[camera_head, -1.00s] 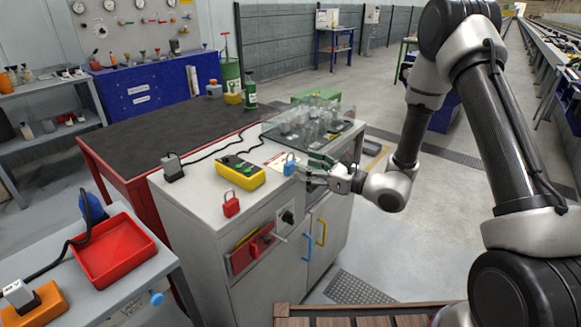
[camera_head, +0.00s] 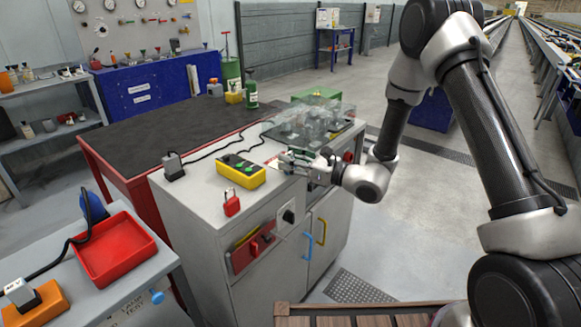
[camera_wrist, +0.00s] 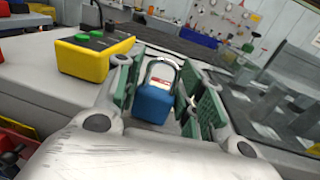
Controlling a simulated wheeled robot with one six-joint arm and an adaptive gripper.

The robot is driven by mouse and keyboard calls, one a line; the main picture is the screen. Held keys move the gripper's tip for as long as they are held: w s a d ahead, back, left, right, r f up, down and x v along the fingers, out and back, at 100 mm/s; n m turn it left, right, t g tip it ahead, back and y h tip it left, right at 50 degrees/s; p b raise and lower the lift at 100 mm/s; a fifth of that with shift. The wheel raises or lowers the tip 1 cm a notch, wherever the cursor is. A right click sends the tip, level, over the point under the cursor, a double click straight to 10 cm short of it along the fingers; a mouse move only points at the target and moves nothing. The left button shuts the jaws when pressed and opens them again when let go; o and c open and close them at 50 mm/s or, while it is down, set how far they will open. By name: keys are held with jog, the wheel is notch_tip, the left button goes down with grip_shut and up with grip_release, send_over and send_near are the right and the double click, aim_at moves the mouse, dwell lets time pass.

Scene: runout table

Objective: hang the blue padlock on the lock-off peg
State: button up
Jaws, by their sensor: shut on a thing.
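The blue padlock (camera_wrist: 153,103) stands upright between my gripper's green-padded fingers in the wrist view, its grey shackle upward. My gripper (camera_head: 297,160) is shut on it, over the right front part of the grey cabinet top (camera_head: 208,193). In the head view my fingers hide the padlock. I cannot tell whether it touches the cabinet top. I cannot make out the lock-off peg for certain; the cabinet front carries a black rotary knob (camera_head: 288,216) on a pale plate.
A red padlock (camera_head: 232,205) stands near the cabinet's front edge. A yellow control box (camera_head: 239,174) with green buttons lies left of my gripper. A clear cover (camera_head: 305,122) over grey parts stands behind it. Yellow (camera_head: 320,231) and blue (camera_head: 307,246) door handles stick out below.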

notch_tip(320, 180, up, 10)
jog(key=shift+r, duration=0.1)
dwell(0.5)
dwell(0.5)
